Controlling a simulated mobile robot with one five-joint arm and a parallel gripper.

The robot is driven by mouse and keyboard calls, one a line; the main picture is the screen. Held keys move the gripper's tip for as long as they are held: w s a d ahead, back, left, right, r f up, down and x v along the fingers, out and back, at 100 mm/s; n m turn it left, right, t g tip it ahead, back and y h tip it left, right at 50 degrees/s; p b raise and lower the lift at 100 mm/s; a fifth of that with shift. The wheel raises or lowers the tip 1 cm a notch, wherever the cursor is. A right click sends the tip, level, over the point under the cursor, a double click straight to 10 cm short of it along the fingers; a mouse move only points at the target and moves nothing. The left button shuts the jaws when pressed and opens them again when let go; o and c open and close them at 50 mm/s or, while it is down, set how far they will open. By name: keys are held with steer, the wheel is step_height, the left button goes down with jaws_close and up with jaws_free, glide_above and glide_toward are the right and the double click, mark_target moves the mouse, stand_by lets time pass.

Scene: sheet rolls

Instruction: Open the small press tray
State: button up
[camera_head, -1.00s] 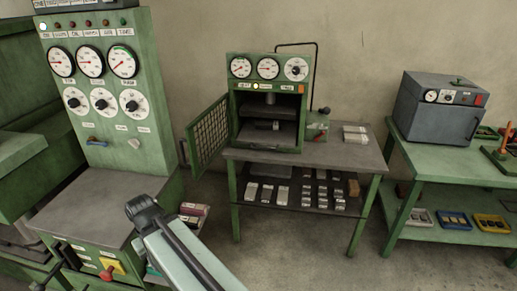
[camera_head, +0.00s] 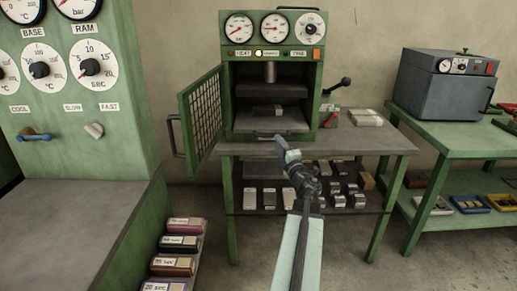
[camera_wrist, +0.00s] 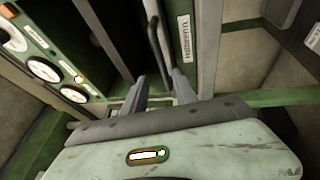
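The small press (camera_head: 318,105) is a green box with three dials, standing on a grey-topped table. Its mesh door (camera_head: 204,110) is swung open to the left. The press tray (camera_head: 265,123) is a grey plate in the lower chamber, with a small dark block on it and a handle (camera_head: 268,137) at its front. My gripper (camera_head: 284,147) is just in front of that handle. In the wrist view my gripper (camera_wrist: 160,86) has its two grey fingers apart. A dark bar (camera_wrist: 157,45), apparently the handle, shows beyond and between them. I cannot tell whether they touch it.
A larger green press panel (camera_head: 90,85) stands at the left. A dark lever (camera_head: 337,87) is at the small press's right. Metal blocks (camera_head: 270,197) lie on the table's lower shelf. A grey oven (camera_head: 445,82) stands on a green table at the right.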

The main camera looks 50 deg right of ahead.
mark_target(271, 136)
steer(key=shift+n, duration=0.5)
steer(key=x, duration=0.2)
steer(key=p+x, duration=0.1)
steer(key=x, duration=0.4)
steer(key=shift+w+d+f+p, duration=0.15)
steer(key=shift+w+f+p, duration=0.1)
steer(key=shift+w+p, duration=0.05)
steer(key=shift+s, duration=0.1)
jaws_close()
stand_by(0.7)
